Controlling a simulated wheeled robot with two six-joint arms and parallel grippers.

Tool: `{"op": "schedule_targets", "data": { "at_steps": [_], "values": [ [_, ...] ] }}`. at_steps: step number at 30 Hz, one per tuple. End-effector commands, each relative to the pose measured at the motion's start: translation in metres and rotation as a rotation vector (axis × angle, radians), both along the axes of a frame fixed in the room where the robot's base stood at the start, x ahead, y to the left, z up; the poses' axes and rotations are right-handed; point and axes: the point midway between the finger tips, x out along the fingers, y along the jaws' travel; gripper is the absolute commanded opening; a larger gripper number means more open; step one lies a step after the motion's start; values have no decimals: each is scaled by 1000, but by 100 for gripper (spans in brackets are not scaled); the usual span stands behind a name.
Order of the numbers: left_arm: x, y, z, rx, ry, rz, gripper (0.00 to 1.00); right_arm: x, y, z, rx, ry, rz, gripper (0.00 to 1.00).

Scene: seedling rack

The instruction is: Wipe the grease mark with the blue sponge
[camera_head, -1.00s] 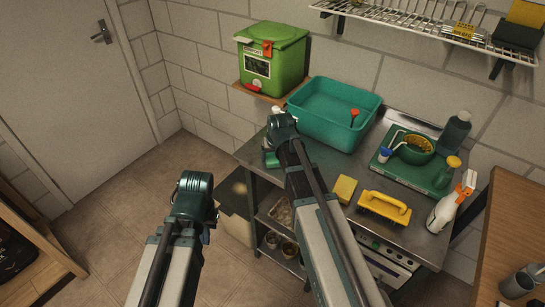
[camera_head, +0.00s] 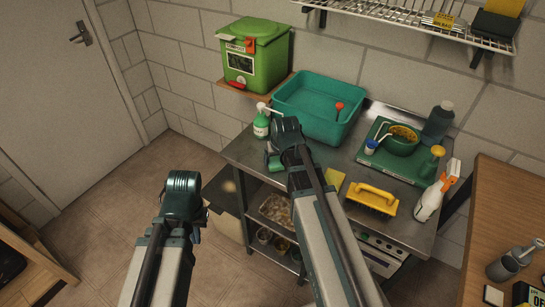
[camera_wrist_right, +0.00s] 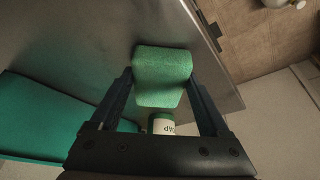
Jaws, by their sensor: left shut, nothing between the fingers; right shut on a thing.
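A green-teal sponge (camera_wrist_right: 162,76) is between the fingers of my right gripper (camera_wrist_right: 160,90), which is shut on it. It looks more green than blue. In the head view my right gripper (camera_head: 274,160) is at the left end of the steel counter (camera_head: 240,150), mostly hidden by my wrist. The wrist view shows the sponge over bare metal near the counter's edge; I cannot tell whether it touches. No grease mark can be made out. My left gripper (camera_head: 182,196) is away from the counter, over the floor, its fingers hidden by my arm.
A soap bottle (camera_head: 261,124) stands close to the sponge, beside a teal basin (camera_head: 290,115). A yellow sponge (camera_head: 335,178), yellow-handled brush (camera_head: 372,197), green tray (camera_head: 366,157) and spray bottle (camera_head: 430,200) stand to the right. A green bin (camera_head: 270,62) is behind.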

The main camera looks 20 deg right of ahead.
Motion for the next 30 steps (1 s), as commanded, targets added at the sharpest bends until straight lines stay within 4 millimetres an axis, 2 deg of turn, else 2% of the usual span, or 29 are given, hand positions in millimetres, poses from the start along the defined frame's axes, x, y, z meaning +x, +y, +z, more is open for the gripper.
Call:
{"op": "schedule_targets", "data": {
  "at_steps": [5, 17, 30],
  "values": [
    [0, 0, 1, 0, 0, 0, 0, -10, -8, 1, 1, -2, -1, 35],
    [0, 0, -2, 0, 0, 0, 0, -8, -7, -2, 1, -2, 2, 35],
    [0, 0, 0, 0, 0, 0, 0, 18, 13, 0, 0, -3, 4, 35]
  ]
}}
